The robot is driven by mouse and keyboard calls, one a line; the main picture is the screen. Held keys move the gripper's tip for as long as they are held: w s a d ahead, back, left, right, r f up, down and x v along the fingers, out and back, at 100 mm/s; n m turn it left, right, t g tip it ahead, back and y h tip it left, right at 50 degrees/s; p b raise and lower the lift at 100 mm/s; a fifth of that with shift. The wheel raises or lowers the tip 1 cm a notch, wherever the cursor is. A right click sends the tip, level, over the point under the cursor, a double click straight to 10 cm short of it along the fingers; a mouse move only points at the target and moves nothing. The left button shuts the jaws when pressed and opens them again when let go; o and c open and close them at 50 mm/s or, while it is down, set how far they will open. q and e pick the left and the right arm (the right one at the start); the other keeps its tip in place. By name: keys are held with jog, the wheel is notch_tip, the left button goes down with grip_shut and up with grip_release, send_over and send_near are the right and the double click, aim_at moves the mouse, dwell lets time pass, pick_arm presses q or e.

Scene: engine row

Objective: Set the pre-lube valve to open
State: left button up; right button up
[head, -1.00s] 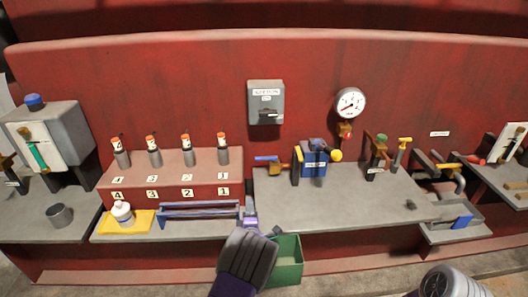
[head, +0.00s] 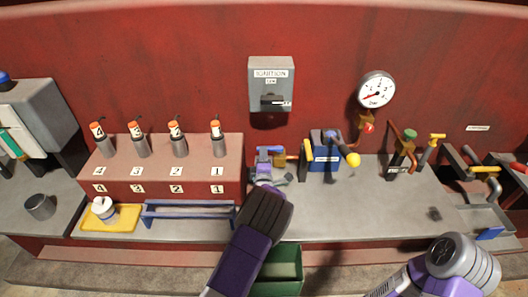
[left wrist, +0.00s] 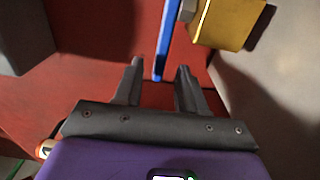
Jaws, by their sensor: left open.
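A valve with a blue lever (head: 268,149) and a brass-yellow body (head: 279,159) stands at the left end of the grey bench top in the head view; I cannot read a label on it. My left gripper (head: 272,174) is at this valve, open. In the left wrist view the blue lever (left wrist: 165,38) runs down to a tip between the spread fingers of my left gripper (left wrist: 160,68), with a gap on both sides. The brass body (left wrist: 228,22) lies beyond the right finger. My right arm shows at lower right in the head view, but its gripper does not.
A blue unit (head: 325,155) with a yellow-tipped part stands just right of the valve. A pressure gauge (head: 376,90) and a grey ignition box (head: 271,83) are on the red wall. The red stepped block (head: 215,175) is close on the left. A green bin (head: 280,270) is below.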

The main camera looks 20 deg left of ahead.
pick_arm(q)
jog(key=shift+x, duration=1.5)
grip_shut()
